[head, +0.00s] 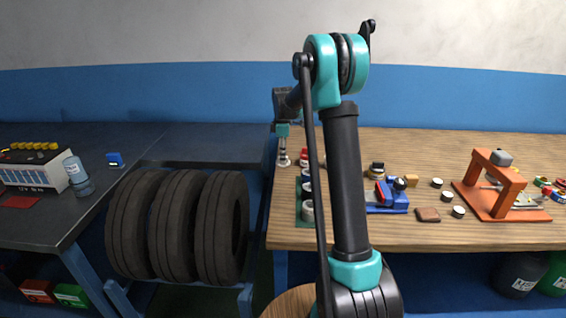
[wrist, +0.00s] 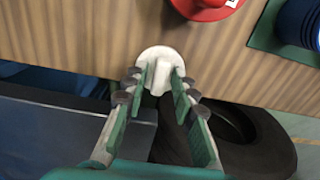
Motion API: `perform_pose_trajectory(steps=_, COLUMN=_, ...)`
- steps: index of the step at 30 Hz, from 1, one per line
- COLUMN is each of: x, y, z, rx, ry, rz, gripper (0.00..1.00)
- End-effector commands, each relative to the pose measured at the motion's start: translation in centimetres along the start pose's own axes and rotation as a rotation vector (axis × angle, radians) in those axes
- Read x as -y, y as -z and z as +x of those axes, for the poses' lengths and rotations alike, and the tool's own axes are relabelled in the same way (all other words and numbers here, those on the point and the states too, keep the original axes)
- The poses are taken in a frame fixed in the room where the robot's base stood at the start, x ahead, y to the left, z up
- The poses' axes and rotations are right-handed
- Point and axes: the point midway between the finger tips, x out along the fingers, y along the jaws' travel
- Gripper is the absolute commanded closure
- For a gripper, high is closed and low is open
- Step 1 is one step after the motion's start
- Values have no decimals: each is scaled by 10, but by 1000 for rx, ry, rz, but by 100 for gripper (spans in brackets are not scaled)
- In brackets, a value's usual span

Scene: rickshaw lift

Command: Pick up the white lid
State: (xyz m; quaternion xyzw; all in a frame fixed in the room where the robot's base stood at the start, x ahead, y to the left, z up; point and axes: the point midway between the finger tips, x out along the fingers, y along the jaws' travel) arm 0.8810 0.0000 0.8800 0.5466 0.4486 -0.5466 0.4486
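The white lid (wrist: 160,58) shows in the wrist view as a pale round disc at the edge of the wooden table, with a raised white part toward me. My gripper (wrist: 163,78) has its two green-padded fingers on either side of that raised part. The fingertips overlap the lid in the picture, and I cannot tell whether they press on it. In the head view my gripper (head: 283,140) points down over the left end of the wooden table, with a small whitish thing (head: 283,161) just below it.
The wooden table (head: 400,235) holds red pieces (wrist: 205,6), a green tray (head: 303,213), a blue device (head: 387,196) and an orange press (head: 505,188). Black tyres (head: 175,225) stand on a rack to the left. A dark table (head: 55,230) is farther left.

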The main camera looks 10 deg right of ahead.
Motion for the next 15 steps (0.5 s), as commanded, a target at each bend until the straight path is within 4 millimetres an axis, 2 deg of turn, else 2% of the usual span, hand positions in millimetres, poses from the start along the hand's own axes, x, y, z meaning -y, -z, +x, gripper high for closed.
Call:
perform_pose_trajectory(steps=1, x=0, y=0, z=0, rx=0, ry=0, rz=0, gripper=83)
perform_pose_trajectory(steps=5, x=0, y=0, z=0, rx=0, ry=0, rz=0, gripper=99)
perform_pose_trajectory(steps=15, x=0, y=0, z=-2, rx=0, ry=0, rz=0, gripper=100)
